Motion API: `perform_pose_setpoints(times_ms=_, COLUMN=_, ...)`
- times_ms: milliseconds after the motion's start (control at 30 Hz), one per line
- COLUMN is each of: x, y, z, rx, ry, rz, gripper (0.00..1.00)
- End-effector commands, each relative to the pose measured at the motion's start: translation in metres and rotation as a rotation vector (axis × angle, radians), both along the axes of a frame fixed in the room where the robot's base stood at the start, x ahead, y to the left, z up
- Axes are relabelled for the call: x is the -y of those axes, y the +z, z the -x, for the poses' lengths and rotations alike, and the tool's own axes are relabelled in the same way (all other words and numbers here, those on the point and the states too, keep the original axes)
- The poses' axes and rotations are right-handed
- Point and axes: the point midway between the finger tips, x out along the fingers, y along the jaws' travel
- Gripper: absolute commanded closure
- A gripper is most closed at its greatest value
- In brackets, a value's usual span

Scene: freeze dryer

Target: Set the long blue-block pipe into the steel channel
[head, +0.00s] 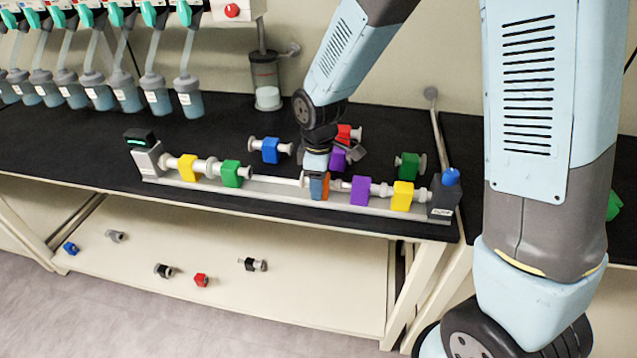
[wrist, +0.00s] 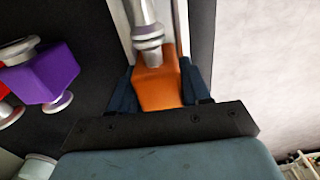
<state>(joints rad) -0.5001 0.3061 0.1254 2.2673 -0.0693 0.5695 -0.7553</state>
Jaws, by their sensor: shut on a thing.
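My gripper (head: 318,188) is lowered over the steel channel (head: 270,193) and shut on an orange-block pipe (wrist: 156,85). Its orange block sits between the fingers in the wrist view, over the channel, with a grey flanged end pointing up the picture. Whether it is fully seated I cannot tell. A blue-block pipe (head: 270,150) lies on the black bench behind the channel, apart from my gripper. In the channel, yellow-block (head: 188,167) and green-block (head: 231,174) pipes are at left. Purple-block (head: 360,190) and yellow-block (head: 402,196) pipes are at right. A gap shows between green and orange.
Behind the channel lie another purple-block pipe (head: 338,157), a red-block pipe (head: 345,134) and a green-block pipe (head: 408,166). A grey end unit (head: 148,160) and a dark one with a blue knob (head: 444,198) close the channel. Small parts lie on the lower shelf.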

Motion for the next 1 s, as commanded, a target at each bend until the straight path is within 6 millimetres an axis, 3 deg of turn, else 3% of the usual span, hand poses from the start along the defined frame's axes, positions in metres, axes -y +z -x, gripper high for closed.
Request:
perform_pose_setpoints(times_ms=100, x=0.001, y=0.000, z=0.000, rx=0.000, ry=0.000, rz=0.001, gripper=0.92)
perform_pose_setpoints(times_ms=133, x=0.001, y=0.000, z=0.000, rx=0.000, ry=0.000, rz=0.001, gripper=0.52)
perform_pose_setpoints(times_ms=433, x=0.000, y=0.000, z=0.000, rx=0.000, ry=0.000, rz=0.001, gripper=0.23)
perform_pose_setpoints(times_ms=767, x=0.000, y=0.004, z=0.000, rx=0.000, ry=0.000, rz=0.000, gripper=0.23)
perform_pose_setpoints(times_ms=1000, x=0.000, y=0.036, z=-0.001, rx=0.003, ry=0.000, rz=-0.002, gripper=0.23)
